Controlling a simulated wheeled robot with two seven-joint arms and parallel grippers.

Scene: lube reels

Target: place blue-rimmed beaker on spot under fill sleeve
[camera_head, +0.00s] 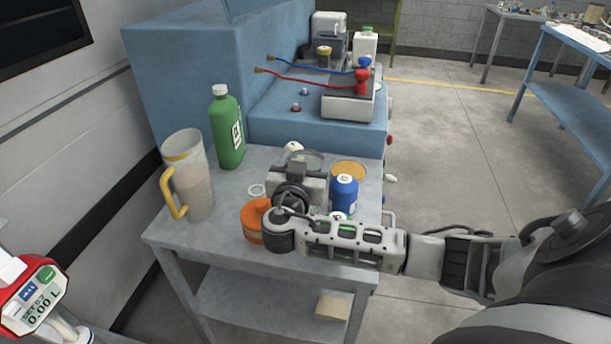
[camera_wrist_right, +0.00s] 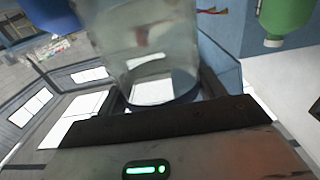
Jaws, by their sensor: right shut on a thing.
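A clear glass beaker (camera_wrist_right: 155,45) is between the fingers of my right gripper (camera_wrist_right: 162,95) in the wrist view. A dark blue-looking band shows around its end near the fingers. In the head view only part of the beaker (camera_head: 304,157) shows behind my right gripper (camera_head: 300,172), over the small grey table (camera_head: 222,232). The gripper is shut on it; whether the beaker touches the tabletop is hard to tell. I cannot make out the fill sleeve or the spot under it. My left gripper is not in view.
A yellow-handled jug (camera_head: 197,185), a green bottle (camera_head: 226,130), an orange container (camera_head: 252,222) and a blue bottle (camera_head: 343,193) crowd the table. A blue machine (camera_head: 185,75) stands behind. A red metering handle (camera_head: 35,290) reading 0.00 L is at lower left.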

